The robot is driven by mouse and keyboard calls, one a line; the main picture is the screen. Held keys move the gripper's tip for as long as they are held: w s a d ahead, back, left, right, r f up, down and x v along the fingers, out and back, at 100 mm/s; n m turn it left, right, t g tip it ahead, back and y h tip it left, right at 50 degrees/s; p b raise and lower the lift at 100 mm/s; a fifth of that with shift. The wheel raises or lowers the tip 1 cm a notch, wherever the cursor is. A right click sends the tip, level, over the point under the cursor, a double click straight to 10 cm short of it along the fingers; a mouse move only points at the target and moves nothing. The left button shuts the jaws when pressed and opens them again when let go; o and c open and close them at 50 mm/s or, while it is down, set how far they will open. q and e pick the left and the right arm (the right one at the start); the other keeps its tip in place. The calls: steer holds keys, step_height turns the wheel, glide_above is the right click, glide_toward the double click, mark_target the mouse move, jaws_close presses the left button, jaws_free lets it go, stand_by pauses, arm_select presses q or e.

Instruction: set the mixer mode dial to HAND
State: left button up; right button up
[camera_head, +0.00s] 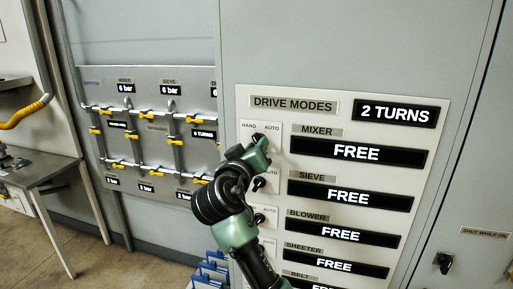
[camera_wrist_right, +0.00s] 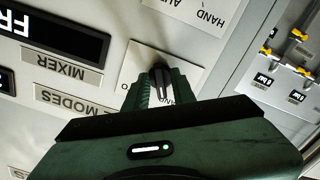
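The mixer mode dial (camera_head: 258,137) is a small black knob under HAND and AUTO labels, left of the MIXER display (camera_head: 356,152), which reads FREE. My right gripper (camera_head: 254,150) is at this dial and hides part of it in the head view. In the right wrist view, which is upside down, the dial (camera_wrist_right: 160,82) sits between the two green fingers (camera_wrist_right: 160,92), close against both sides. The fingers cover most of its HAND and AUTO labels. Which label the dial points to is hard to tell. My left gripper is out of view.
Below are similar dials, including the sieve dial (camera_head: 259,184) and blower dial (camera_head: 259,218), with displays reading FREE. A sign (camera_head: 395,112) reads 2 TURNS. Pipes with yellow valves (camera_head: 146,115) are at left. A black switch (camera_head: 444,262) is at lower right.

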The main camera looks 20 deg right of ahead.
steer(key=shift+s, duration=0.1)
steer(key=b+v, duration=0.4)
steer(key=v, duration=0.3)
steer(key=shift+s+a, duration=0.25)
steer(key=shift+s, duration=0.05)
stand_by(0.4)
